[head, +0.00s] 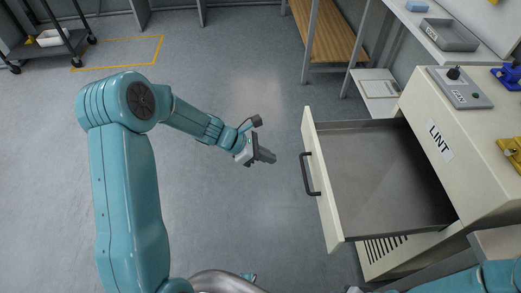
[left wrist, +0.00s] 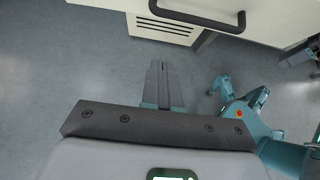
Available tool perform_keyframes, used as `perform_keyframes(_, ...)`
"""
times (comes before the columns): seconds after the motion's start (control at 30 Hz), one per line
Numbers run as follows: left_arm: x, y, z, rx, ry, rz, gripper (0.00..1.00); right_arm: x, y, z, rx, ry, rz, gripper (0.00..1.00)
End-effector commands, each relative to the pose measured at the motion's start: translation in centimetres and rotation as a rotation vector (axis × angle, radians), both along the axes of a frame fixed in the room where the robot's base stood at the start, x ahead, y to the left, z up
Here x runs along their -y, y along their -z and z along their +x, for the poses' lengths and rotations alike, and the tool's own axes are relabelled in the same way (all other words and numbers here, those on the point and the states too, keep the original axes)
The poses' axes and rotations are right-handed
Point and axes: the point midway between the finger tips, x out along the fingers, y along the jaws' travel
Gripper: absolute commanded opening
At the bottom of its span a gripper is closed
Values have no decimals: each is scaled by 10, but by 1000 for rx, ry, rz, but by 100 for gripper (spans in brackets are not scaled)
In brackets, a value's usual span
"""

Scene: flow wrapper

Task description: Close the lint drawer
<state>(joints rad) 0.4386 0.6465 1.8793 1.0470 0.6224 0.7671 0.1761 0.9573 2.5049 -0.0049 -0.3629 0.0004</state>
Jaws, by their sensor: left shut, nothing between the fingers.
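The lint drawer (head: 322,190) is pulled far out of the cream cabinet (head: 462,150), which bears a LINT label (head: 439,139). The drawer's grey inside looks empty. Its dark bar handle (head: 308,175) is on the front, facing left; the handle also shows at the top of the left wrist view (left wrist: 190,18). My left gripper (head: 270,157) is shut and empty, in front of the drawer and a short gap left of the handle, not touching it. Its fingers (left wrist: 160,85) point toward the drawer. Part of my right arm shows at the bottom right; its gripper cannot be made out.
A control box (head: 460,88) and blue and yellow fixtures sit on the cabinet. A wooden bench (head: 330,35) and a shelf with a grey tray (head: 449,35) stand behind. A dark cart (head: 40,45) is at the far left. The floor around my left gripper is clear.

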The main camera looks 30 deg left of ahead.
Motion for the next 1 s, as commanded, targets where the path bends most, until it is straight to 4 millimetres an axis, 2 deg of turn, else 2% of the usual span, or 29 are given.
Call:
perform_keyframes(0.03,9,9,5,-3,5,-3,0,0,2,0,0,0,0,43)
perform_keyframes(0.17,26,27,17,-3,5,-2,0,0,4,0,0,0,0,43)
perform_keyframes(0.23,35,19,25,3,8,1,0,0,-1,0,0,0,0,43)
perform_keyframes(0.4,50,16,37,1,5,0,0,0,-4,0,0,0,0,43)
perform_keyframes(1.0,55,16,41,1,4,-1,0,0,-4,0,0,0,0,43)
